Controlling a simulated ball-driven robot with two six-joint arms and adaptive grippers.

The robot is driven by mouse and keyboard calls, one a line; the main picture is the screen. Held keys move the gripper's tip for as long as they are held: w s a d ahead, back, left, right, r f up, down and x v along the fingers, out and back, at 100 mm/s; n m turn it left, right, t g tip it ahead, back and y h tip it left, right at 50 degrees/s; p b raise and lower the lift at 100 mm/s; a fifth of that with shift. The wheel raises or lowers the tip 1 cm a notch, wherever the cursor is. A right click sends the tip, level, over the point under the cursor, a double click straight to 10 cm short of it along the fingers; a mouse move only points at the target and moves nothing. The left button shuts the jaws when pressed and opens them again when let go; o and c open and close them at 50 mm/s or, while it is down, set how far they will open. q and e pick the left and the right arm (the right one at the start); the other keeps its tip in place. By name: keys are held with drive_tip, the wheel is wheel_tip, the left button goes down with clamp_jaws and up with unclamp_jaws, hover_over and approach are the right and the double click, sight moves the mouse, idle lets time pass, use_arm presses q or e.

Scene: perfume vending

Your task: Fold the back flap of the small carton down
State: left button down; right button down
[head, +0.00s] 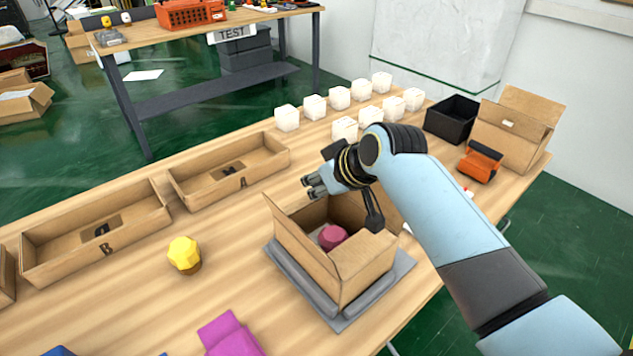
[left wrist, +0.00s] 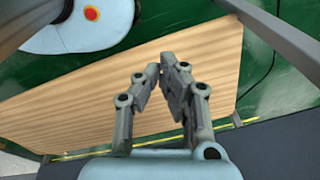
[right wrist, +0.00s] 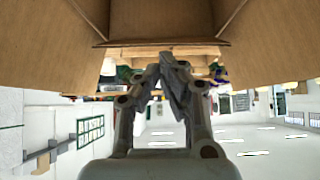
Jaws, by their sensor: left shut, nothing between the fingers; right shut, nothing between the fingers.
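The small carton (head: 365,268) stands open on a grey tray (head: 345,322) at the middle of the table. A dark pink faceted item (head: 333,237) lies inside. Its long left flap (head: 303,243) stands up; another flap at the right is partly behind my arm. My right gripper (head: 310,187) is shut and empty at the carton's back edge, hiding much of the back flap. The right wrist view shows carton panels (right wrist: 165,18) just beyond the shut fingertips (right wrist: 168,60); I cannot tell if they touch. My left gripper (left wrist: 160,72) is shut and empty over the bare table.
Bins A (head: 215,191) and B (head: 88,262) lie along the far left. A yellow faceted item (head: 184,252) and a magenta item (head: 230,336) are left of the carton. Several white cubes (head: 344,128), a black bin (head: 452,118) and an orange device (head: 480,164) stand behind.

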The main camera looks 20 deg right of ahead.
drive_tip(key=shift+s+d+f+t+b, duration=0.1)
drive_tip(key=shift+s+f+t+b, duration=0.15)
drive_tip(key=shift+t+b, duration=0.2)
drive_tip(key=shift+s+d+f+t+b, duration=0.1)
drive_tip(key=shift+s+f+t+b, duration=0.05)
drive_tip(key=shift+t+b, duration=0.15)
drive_tip(key=shift+s+d+f+t+y+b, duration=0.2)
drive_tip(key=shift+s+f+t+b, duration=0.1)
drive_tip(key=shift+s+f+b, duration=0.3)
drive_tip(key=shift+s+d+f+t+y+b, duration=0.15)
drive_tip(key=shift+s+f+t+y+b, duration=0.15)
drive_tip(key=shift+f, duration=0.35)
drive_tip(key=shift+s+f, duration=0.1)
